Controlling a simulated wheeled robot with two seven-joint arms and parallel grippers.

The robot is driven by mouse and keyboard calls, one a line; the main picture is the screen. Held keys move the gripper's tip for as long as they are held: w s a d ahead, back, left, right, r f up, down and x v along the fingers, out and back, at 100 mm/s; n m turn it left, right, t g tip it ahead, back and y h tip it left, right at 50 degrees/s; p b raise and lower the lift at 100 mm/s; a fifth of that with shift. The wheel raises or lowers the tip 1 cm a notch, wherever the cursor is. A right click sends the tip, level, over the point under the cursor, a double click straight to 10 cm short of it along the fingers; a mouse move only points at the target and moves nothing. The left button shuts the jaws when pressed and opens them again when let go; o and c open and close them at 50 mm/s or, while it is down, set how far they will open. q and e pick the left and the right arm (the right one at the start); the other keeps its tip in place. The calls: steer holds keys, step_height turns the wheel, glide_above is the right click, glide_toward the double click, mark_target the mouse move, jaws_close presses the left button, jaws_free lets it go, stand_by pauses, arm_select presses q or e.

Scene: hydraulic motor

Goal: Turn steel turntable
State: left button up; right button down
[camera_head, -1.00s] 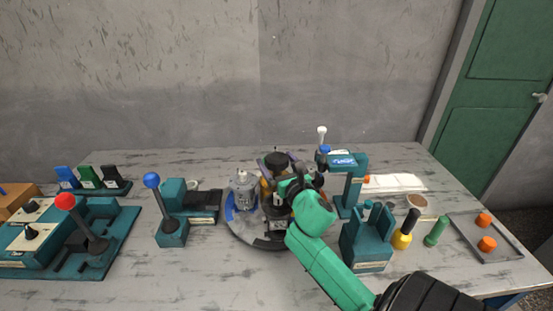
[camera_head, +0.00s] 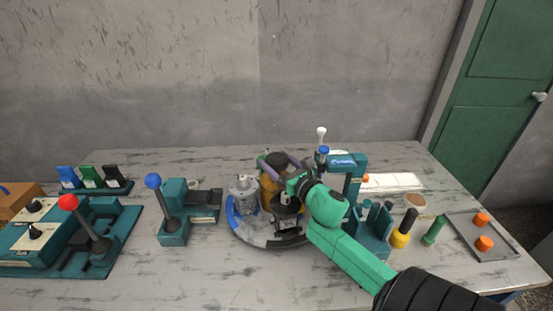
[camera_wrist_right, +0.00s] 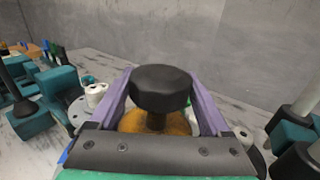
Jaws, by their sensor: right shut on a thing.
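The round steel turntable (camera_head: 258,238) sits in the middle of the table, with a blue section on its left rim. A grey motor part (camera_head: 243,192) stands on its left side. A yellow-brown body with a black knob (camera_head: 277,159) on top stands on it; the knob also shows in the right wrist view (camera_wrist_right: 160,88). My right gripper (camera_head: 279,166) has purple fingers, one on each side of the knob, and is shut on it. My arm hides the turntable's right side. My left gripper is not in view.
A blue-knobbed lever unit (camera_head: 172,238) stands left of the turntable, and a red-knobbed lever panel (camera_head: 128,222) farther left. A teal press (camera_head: 357,168) and a teal tool holder (camera_head: 372,248) stand close on the right. A tray (camera_head: 498,252) with orange pieces lies far right.

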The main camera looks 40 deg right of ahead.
steer(key=shift+n+y, duration=0.3)
steer(key=shift+y, duration=0.2)
jaws_free()
steer(key=shift+s+f, duration=0.15)
steer(key=shift+s, duration=0.45)
steer(key=s+b, duration=0.2)
steer(key=s, duration=1.1)
steer(key=shift+s+a+b, duration=0.2)
steer(key=shift+a+b, duration=0.1)
